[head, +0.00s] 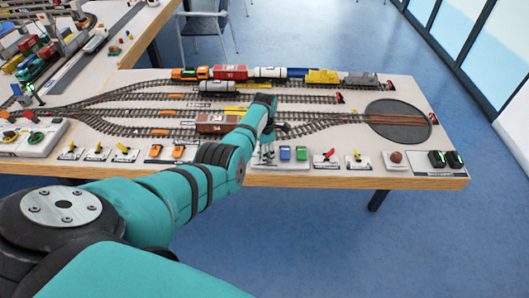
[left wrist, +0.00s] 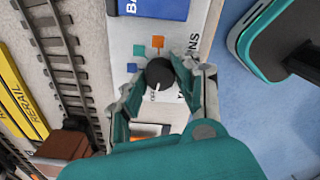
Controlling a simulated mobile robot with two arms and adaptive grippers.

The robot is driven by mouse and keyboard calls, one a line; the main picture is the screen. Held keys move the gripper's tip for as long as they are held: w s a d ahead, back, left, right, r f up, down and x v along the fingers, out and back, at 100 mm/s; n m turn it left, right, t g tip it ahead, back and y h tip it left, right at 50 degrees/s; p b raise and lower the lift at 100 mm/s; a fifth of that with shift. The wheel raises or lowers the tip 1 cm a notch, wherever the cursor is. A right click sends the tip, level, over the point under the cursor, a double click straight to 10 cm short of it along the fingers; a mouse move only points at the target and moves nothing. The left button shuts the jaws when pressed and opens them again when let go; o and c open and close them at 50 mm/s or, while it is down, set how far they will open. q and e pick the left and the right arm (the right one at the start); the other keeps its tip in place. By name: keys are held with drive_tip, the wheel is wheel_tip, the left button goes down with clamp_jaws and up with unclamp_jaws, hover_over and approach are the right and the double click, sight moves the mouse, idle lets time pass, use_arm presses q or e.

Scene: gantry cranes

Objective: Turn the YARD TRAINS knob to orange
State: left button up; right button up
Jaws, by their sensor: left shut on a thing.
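The YARD TRAINS knob (left wrist: 159,73) is round and black, on a white plate (left wrist: 122,36) in the left wrist view. Its white pointer line faces the bottom of that picture, toward a small dark label. My left gripper (left wrist: 163,77) is shut on the knob, one finger on each side. The plate's lettering is partly covered by a finger. In the head view my left gripper (head: 267,137) is at the table's front edge and hides the knob.
Model tracks, a red wagon (head: 230,72) and other trains cover the table behind. A brown wagon (head: 218,124) stands just left of my gripper.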

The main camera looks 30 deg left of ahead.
use_arm(q)
clamp_jaws()
